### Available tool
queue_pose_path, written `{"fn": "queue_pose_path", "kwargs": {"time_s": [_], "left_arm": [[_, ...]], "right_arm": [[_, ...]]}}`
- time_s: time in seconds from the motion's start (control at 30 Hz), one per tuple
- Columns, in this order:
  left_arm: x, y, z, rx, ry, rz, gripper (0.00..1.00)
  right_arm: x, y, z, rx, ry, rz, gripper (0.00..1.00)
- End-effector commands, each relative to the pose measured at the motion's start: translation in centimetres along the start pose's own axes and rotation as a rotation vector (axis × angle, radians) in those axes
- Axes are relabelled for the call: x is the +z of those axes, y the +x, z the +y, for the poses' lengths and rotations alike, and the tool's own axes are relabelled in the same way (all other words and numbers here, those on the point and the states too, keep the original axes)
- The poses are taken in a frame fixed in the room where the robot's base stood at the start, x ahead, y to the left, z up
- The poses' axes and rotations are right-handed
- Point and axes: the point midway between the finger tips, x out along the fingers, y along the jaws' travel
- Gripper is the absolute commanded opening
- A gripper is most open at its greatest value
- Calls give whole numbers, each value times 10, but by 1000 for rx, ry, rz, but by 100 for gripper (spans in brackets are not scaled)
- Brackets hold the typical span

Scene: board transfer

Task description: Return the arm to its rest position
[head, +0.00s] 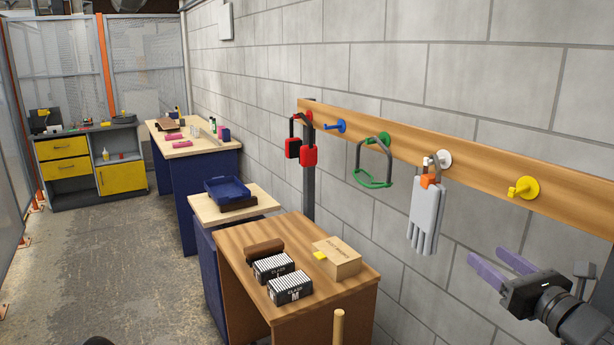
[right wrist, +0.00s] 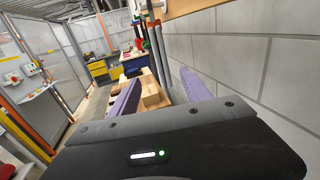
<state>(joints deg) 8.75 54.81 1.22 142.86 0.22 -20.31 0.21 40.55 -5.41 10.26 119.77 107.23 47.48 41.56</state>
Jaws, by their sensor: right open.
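My right gripper (head: 490,257) is at the lower right of the head view, in front of the block wall, below the right end of a wooden hook board (head: 470,160). Its two purple fingers are apart with nothing between them; they also show in the right wrist view (right wrist: 158,92). On the board, red ear defenders (head: 308,153) hang at the red hook, a green-framed item (head: 375,184) at the green hook, and grey gloves (head: 425,215) with an orange clip at the white hook. The blue hook (head: 336,126) and yellow hook (head: 523,188) are bare. My left gripper is out of view.
A wooden desk (head: 235,240) below the board holds two black-and-white boxes (head: 288,288), a brown item and a cardboard box (head: 337,258). Behind it are a blue tray (head: 227,189) and a workbench (head: 190,147). The floor (head: 120,240) at left is clear.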

Motion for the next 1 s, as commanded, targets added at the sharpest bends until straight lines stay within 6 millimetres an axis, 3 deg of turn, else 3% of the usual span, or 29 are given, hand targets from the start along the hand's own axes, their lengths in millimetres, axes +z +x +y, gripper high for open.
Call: {"fn": "queue_pose_path", "kwargs": {"time_s": [0.37,0.57,0.67,0.77,0.87,1.0], "left_arm": [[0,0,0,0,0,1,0],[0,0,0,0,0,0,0],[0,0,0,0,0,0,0],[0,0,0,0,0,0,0],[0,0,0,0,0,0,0],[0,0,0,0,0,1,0]], "right_arm": [[-70,-10,-7,-3,-304,263,56],[-141,-25,-5,66,-494,468,56],[-187,-36,2,142,-617,586,56],[-248,-52,16,274,-789,723,56],[-323,-74,44,505,-1043,846,56],[-418,-102,109,936,-1489,829,56]]}}
